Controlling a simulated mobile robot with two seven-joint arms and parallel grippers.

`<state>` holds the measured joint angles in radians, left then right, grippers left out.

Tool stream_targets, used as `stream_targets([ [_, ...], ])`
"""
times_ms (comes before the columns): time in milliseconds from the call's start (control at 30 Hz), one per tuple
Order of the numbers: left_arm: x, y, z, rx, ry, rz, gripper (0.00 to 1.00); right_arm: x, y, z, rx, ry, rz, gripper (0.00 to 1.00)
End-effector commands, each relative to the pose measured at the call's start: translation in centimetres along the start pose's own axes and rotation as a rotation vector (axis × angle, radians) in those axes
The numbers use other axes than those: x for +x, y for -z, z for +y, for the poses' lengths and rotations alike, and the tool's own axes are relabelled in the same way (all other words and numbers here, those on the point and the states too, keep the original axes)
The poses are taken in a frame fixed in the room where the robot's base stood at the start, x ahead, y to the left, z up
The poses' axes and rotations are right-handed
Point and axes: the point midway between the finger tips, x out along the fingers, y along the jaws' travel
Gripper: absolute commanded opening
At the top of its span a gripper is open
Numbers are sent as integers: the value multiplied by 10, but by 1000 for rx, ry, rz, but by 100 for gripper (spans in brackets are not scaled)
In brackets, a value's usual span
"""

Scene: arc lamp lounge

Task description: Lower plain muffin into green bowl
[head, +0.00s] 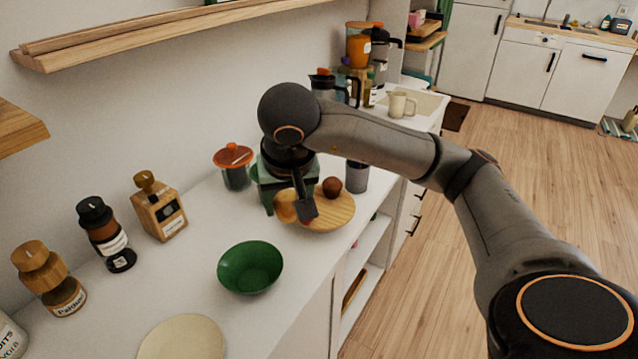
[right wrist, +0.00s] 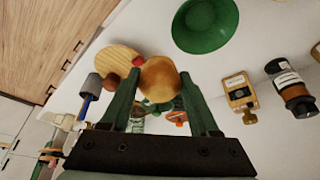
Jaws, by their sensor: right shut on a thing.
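The plain muffin (right wrist: 160,80), a golden-brown round thing, is between the fingers of my right gripper (right wrist: 162,90), which is shut on it. In the head view the muffin (head: 285,207) shows beside the dark fingers of the right gripper (head: 300,208), at the left edge of the round wooden board (head: 336,216). I cannot tell how far above the board it is. The green bowl (head: 250,267) is empty on the white counter, nearer the camera and to the left of the muffin. It also shows in the right wrist view (right wrist: 205,25). My left gripper is out of view.
A dark brown ball-like thing (head: 332,187) sits on the board, with a grey cup (head: 357,177) behind it. A red-lidded jar (head: 234,165) and several bottles, such as one with a black cap (head: 105,235), line the wall. A pale round mat (head: 182,341) lies in front.

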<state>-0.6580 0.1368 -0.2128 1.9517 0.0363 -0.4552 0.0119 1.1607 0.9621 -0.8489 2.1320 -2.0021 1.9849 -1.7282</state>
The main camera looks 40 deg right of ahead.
Motion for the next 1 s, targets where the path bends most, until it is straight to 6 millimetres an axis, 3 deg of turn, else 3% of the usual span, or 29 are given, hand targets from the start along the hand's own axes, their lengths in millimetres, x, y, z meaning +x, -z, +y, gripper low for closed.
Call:
stream_targets([
  [200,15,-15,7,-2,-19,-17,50,28,-13,-38,-3,2,2,8],
  [500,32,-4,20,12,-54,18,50,58,-26,-72,0,1,3,8],
  [1000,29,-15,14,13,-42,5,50,64,-29,-82,0,0,2,8],
])
